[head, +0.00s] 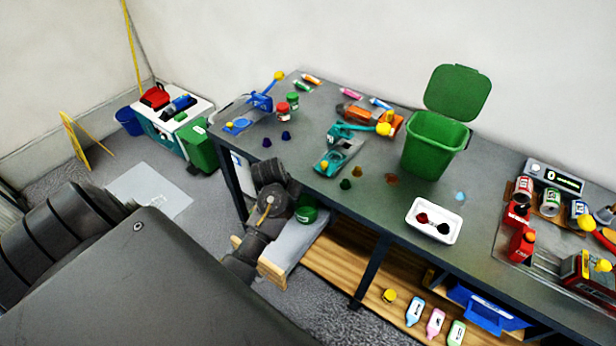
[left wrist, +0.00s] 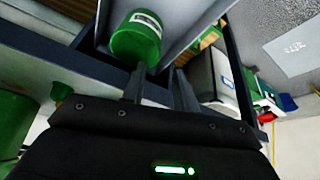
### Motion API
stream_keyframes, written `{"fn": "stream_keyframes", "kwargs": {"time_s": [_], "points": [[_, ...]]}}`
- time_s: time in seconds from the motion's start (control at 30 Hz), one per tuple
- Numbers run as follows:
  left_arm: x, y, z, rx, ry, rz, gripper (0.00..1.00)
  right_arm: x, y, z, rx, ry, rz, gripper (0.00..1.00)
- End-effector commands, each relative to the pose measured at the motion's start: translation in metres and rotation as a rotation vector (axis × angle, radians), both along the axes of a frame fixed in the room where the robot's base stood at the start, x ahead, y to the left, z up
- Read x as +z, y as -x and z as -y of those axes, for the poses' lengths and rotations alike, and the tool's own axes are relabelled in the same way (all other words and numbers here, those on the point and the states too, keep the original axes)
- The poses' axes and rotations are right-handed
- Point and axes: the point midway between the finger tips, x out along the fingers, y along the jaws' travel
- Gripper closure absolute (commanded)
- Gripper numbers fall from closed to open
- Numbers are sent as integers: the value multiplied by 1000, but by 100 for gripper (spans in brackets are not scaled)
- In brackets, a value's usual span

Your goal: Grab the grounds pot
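A green pot (head: 306,212) stands on a pale grey pulled-out board below the left end of the workbench; it appears to be the grounds pot. In the left wrist view it is a green cylinder (left wrist: 137,42) with a white label, just past my fingertips and nearer the left finger. My left gripper (left wrist: 160,88) has its two dark fingers apart with nothing visible between them. In the head view my dark left wrist (head: 268,203) is beside the pot, on its left, and its fingers are hard to make out. My right gripper is not in view.
The workbench (head: 290,167) overhangs behind the pot, with a dark leg (head: 370,270) to the right. A lidded green bin (head: 432,150), a white tray (head: 434,205) and tools stand on top. Bottles and a blue crate (head: 485,308) are on the wooden shelf (head: 335,258).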

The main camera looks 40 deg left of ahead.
Motion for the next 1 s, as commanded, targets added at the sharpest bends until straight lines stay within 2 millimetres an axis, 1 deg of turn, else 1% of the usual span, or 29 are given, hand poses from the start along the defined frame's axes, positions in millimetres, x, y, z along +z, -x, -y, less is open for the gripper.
{"fn": "stream_keyframes", "kwargs": {"time_s": [0.03,0.1,0.2,0.3,0.53,0.8,0.9,1.0], "points": [[-11,-4,2,-2,4,-2,70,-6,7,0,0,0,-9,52],[-22,-9,3,-3,6,-2,70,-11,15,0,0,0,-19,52],[-35,-15,0,-3,4,-1,70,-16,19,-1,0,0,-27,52],[-42,-18,-1,-4,2,-1,70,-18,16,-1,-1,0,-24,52],[-47,-20,-3,-2,2,-1,70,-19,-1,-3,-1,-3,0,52],[-82,-36,-9,1,4,-2,70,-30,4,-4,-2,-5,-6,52],[-89,-39,-10,-1,2,-1,70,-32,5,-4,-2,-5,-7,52],[-91,-39,-11,-1,1,-2,70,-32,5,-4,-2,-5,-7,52]]}}
